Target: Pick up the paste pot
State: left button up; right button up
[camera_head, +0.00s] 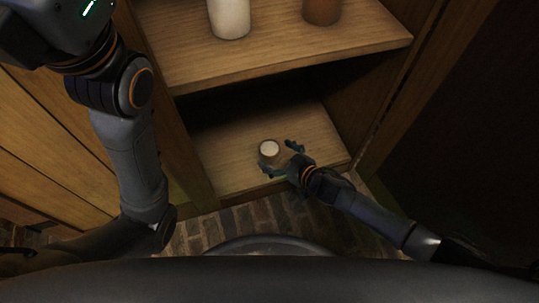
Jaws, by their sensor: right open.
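A small round pot with a pale top and a brown rim (269,149), which looks like the paste pot, stands on the lower shelf near its front. My right gripper (278,158) is open at the pot, with its fingers on the near and right sides of it. I cannot tell whether the fingers touch the pot. My left arm comes down the left side of the view. Its gripper cannot be made out.
The lower shelf (234,172) is otherwise clear where it shows, with its back in shadow. The upper shelf (280,52) hangs above it and carries a white jar (229,17) and a brown jar (321,10). A brick floor (236,222) lies in front.

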jog(key=shift+w+a+f, duration=0.2)
jog(key=shift+w+a, duration=0.1)
jog(key=shift+w, duration=0.05)
jog(key=c, duration=1.4)
jog(key=shift+r, duration=0.1)
jog(key=shift+c, duration=1.2)
jog(key=shift+r, duration=0.15)
